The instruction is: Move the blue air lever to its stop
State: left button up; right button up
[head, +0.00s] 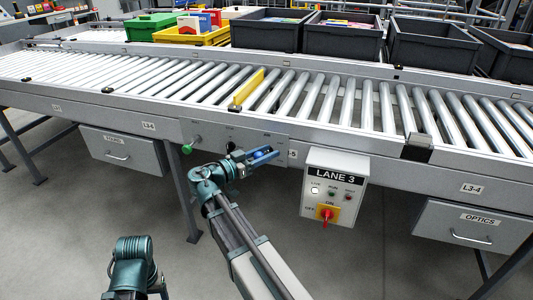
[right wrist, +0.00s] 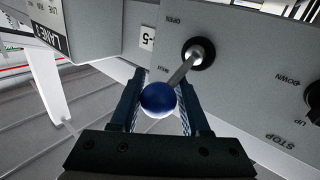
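The blue air lever has a round blue knob (right wrist: 158,98) on a metal shaft from a dark round pivot (right wrist: 198,53) on the grey panel (right wrist: 240,60). In the right wrist view the shaft slants down-left from the pivot, near a small, hard-to-read label; "OPEN" is printed above. My right gripper (right wrist: 160,82) has its fingers on either side of the knob, with narrow gaps seeming to show. In the head view the knob (head: 262,154) sits between the fingers of the right gripper (head: 266,153), partly hidden. My left gripper is out of view; only part of that arm shows.
The LANE 3 switch box (head: 333,190) hangs just right of the lever. A green knob (head: 187,148) is left of it, and a black knob (right wrist: 314,97) marked DOWN and STOP is on the panel.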

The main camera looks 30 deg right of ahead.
jog(key=shift+s, duration=0.1)
grip_shut()
jog(key=shift+s+a+f+m+g+h+b, duration=0.1)
jog(key=shift+f+m+g+h+b, duration=1.05)
jog(key=shift+b, duration=1.9)
jog(key=shift+s+a+f+m+g+h+b, duration=0.1)
jog(key=shift+f+m+g+h+b, duration=0.35)
jog(key=shift+m+h+b, duration=1.95)
jog(key=shift+s+a+f+m+g+h+b, duration=0.2)
jog(key=shift+f+m+g+b, duration=0.8)
jog(key=shift+b, duration=2.75)
jog(key=shift+w+d+r, duration=0.15)
jog(key=shift+r, duration=0.15)
jog(key=o, duration=0.6)
grip_release()
jog(key=shift+o, duration=0.2)
